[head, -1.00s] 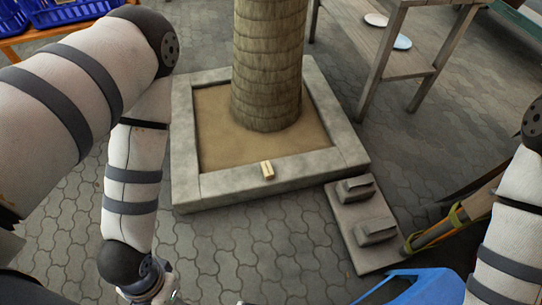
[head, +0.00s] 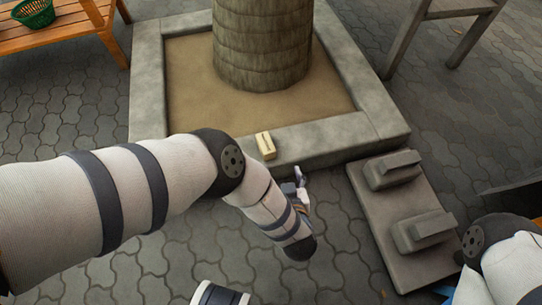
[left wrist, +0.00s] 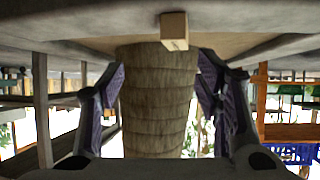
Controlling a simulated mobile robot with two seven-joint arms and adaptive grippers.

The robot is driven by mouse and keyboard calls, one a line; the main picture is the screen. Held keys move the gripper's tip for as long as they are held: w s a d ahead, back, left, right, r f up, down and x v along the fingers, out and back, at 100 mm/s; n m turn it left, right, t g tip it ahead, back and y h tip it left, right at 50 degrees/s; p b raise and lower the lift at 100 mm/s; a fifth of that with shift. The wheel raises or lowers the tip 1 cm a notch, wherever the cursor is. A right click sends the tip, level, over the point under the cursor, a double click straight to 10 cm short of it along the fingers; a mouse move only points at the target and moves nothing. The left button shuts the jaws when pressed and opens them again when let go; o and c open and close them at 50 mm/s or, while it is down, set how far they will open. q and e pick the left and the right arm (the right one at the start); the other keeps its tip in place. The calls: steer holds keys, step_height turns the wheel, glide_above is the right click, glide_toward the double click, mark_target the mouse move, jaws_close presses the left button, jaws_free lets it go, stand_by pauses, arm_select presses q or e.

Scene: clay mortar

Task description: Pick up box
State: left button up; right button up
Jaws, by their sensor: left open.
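A small pale tan box (head: 265,146) sits on the near stone rim of the square planter (head: 325,136). In the left wrist view the box (left wrist: 174,31) shows at the top centre, at the edge of the ledge, and the picture is upside down. My left gripper (head: 299,184) is just in front of the rim, below and a little right of the box, apart from it. In the left wrist view my left gripper (left wrist: 162,64) has its two fingers spread wide with nothing between them. My right gripper is out of the head view.
A thick trunk (head: 262,45) rises from the sand behind the box. A low slab with two blocks (head: 405,222) lies right of the planter. A wooden bench with a green basket (head: 33,13) stands at the back left. Paving in front is partly clear.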

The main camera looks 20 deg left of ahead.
mark_target(267, 145)
arm_select(q)
steer(key=w+a+f+n+y+b, duration=0.1)
steer(key=w+a, duration=0.1)
steer(key=w+a+f+y+b, duration=0.1)
steer(key=w+a+f+b, duration=0.1)
steer(key=w, duration=0.1)
steer(key=w+a+f+n+y+b, duration=0.1)
steer(key=w+a, duration=0.1)
steer(key=shift+w+f+n+y, duration=0.3)
steer(key=shift+f, duration=0.1)
steer(key=shift+g, duration=0.3)
steer(key=b+x, duration=0.3)
steer(key=x, duration=0.2)
steer(key=shift+w+f, duration=0.35)
steer(key=shift+w+a, duration=0.15)
steer(key=shift+r, duration=0.15)
steer(key=c, duration=1.2)
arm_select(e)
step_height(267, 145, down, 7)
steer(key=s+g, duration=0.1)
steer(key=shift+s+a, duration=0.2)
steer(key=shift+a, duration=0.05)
